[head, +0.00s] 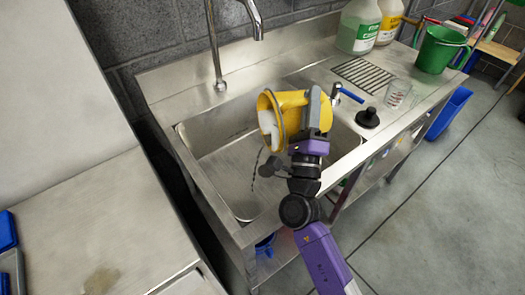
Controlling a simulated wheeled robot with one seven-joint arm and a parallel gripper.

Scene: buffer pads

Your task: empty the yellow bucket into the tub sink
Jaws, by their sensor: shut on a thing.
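The yellow bucket (299,112) is in my gripper (318,115), held over the right part of the tub sink (216,179). It is tilted on its side, with its mouth facing left and toward the camera. Something white or pale shows inside the mouth; I cannot tell whether it is liquid or the inner wall. My gripper is shut on the bucket, and its fingertips are partly hidden against it. The sink is a steel basin with a dark chain hanging in it. The bucket and arm hide part of its right side.
A tall faucet (217,50) rises behind the sink. On the right drainboard are a blue-handled valve (350,95), a black plunger-like stopper (367,117), a clear measuring cup (397,94), a green bucket (438,50) and jugs (359,25). A steel counter (110,215) stands at left.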

